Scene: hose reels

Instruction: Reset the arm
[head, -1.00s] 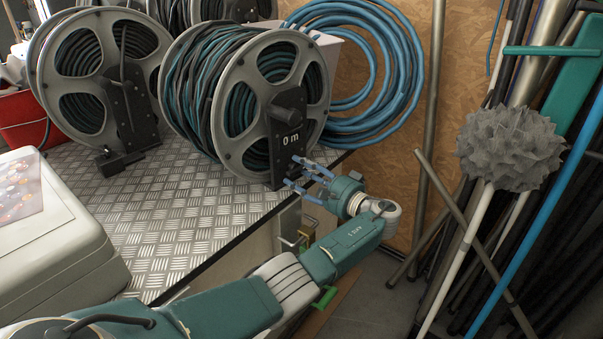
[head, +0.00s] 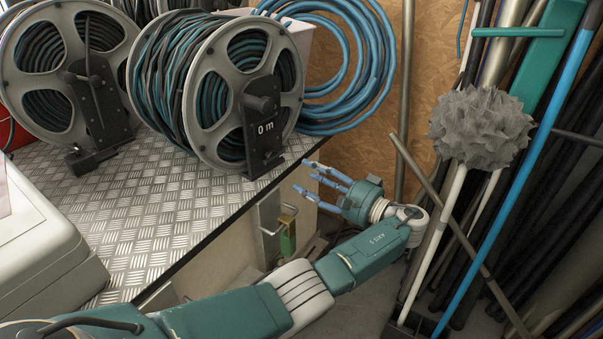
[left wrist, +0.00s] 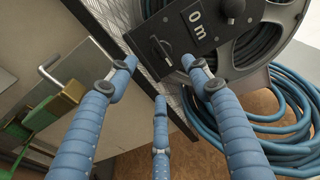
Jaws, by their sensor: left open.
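My left arm reaches in from the lower left in the head view. Its left gripper (head: 325,182) has blue fingers, spread open and empty, just off the right edge of the metal bench and apart from the nearest hose reel (head: 222,90). That reel has grey rims, dark and teal hose and a black bracket (head: 262,130) marked "0 m". In the left wrist view the open fingers (left wrist: 160,95) point towards the bracket (left wrist: 185,30), with nothing between them. My right gripper is not in view.
A chequered metal bench (head: 150,215) carries the reels and a pale case (head: 35,240) at left. A coiled blue hose (head: 350,70) is at the back wall. Poles and a grey fluffy duster head (head: 480,128) crowd the right. A metal latch (head: 275,232) sits below the bench edge.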

